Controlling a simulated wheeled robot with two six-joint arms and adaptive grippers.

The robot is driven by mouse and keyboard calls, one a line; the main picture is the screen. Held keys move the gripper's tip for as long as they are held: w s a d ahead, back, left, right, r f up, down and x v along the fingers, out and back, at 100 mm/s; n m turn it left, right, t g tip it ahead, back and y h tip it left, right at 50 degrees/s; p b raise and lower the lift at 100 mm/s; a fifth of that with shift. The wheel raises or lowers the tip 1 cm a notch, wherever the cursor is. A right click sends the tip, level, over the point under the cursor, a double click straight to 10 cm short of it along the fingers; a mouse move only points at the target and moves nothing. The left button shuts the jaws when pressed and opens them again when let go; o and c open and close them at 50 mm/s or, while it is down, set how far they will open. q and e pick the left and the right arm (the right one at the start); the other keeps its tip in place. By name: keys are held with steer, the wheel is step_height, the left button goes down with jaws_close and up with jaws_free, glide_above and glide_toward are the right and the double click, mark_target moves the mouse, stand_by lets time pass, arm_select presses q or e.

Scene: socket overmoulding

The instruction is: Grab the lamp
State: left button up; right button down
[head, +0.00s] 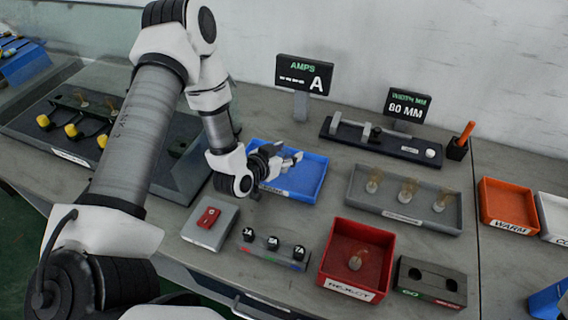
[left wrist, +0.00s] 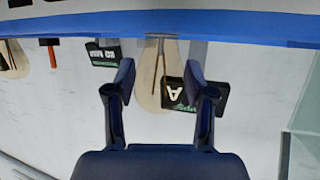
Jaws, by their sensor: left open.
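My left gripper (head: 290,158) reaches over the blue tray (head: 310,183) in the head view. In the left wrist view, which is upside down, its two fingers (left wrist: 160,85) stand apart with a gap between them. A clear lamp (left wrist: 152,72) shows in that gap, hanging down in the picture from near the blue tray's edge (left wrist: 235,27). Neither finger visibly grips it; whether one touches it I cannot tell. In the head view this lamp cannot be made out beside the gripper. My right gripper is not in view.
More lamps (head: 409,188) stand in a grey tray (head: 355,197) to the right. Another lamp (head: 355,262) is in the red reject box (head: 388,262). An AMPS display (head: 304,73) stands behind the blue tray.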

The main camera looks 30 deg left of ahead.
arm_select(q)
steer(key=shift+x, duration=0.8)
steer(key=c, duration=1)
steer(key=shift+r, duration=0.1)
